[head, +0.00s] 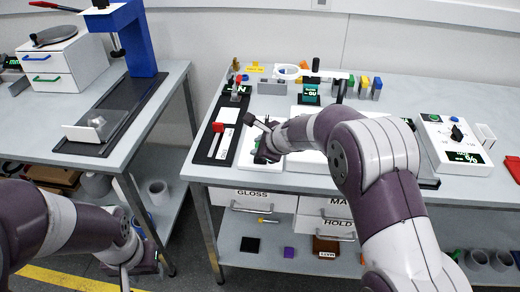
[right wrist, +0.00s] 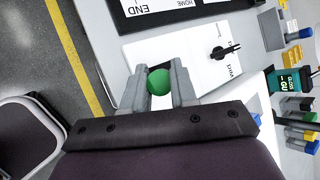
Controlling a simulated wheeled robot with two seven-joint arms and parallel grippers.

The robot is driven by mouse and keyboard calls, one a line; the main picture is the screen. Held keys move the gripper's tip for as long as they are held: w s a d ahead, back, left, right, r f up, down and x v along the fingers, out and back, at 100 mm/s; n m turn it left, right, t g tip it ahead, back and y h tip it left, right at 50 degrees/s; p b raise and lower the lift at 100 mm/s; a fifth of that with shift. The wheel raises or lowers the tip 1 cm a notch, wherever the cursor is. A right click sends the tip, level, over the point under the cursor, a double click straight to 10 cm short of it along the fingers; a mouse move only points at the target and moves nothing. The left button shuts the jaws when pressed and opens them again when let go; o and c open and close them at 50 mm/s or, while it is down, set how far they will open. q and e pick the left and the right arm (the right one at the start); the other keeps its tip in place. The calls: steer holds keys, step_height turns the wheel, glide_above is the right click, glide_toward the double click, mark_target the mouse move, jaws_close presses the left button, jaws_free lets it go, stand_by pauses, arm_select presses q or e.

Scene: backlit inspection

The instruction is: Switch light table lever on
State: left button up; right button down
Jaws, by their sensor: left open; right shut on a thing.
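My right gripper (right wrist: 158,78) is shut on a green ball-shaped knob (right wrist: 159,82), seen between its two grey fingers in the right wrist view. The knob's stem is hidden. Below it lies a white panel (right wrist: 160,48) with a black handle (right wrist: 226,50) further right, apart from the fingers. In the head view the right gripper (head: 262,150) is low over the table's left part, and my arm hides most of the panel and the light surface. My left gripper (head: 125,280) is open and empty at the lower left, away from the table.
A black strip with a red-topped slider (head: 217,127) lies left of the right gripper. Small coloured blocks and displays stand along the back. A white control box (head: 452,138) is at the right. A side table with a blue stand (head: 140,40) is at the left.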

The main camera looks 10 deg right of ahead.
steer(key=c, duration=0.9)
jaws_free()
steer(key=shift+a, duration=0.1)
steer(key=p+v, duration=0.1)
steer(key=v, duration=1.1)
steer(key=shift+s+r, duration=0.2)
steer(key=shift+s, duration=0.1)
steer(key=s+d+f+n+g+h+p, duration=0.1)
steer(key=s+f+n+g+p, duration=0.1)
steer(key=s+n, duration=0.5)
steer(key=s+d+f+n+g+h+p, duration=0.1)
steer(key=s+d+f+n+g, duration=0.1)
steer(key=s+n, duration=0.5)
steer(key=s+d+f+n+g+h+p, duration=0.1)
steer(key=s+f+n+g+h+p, duration=0.1)
steer(key=s+n, duration=0.6)
steer(key=shift+d+g+p, duration=0.3)
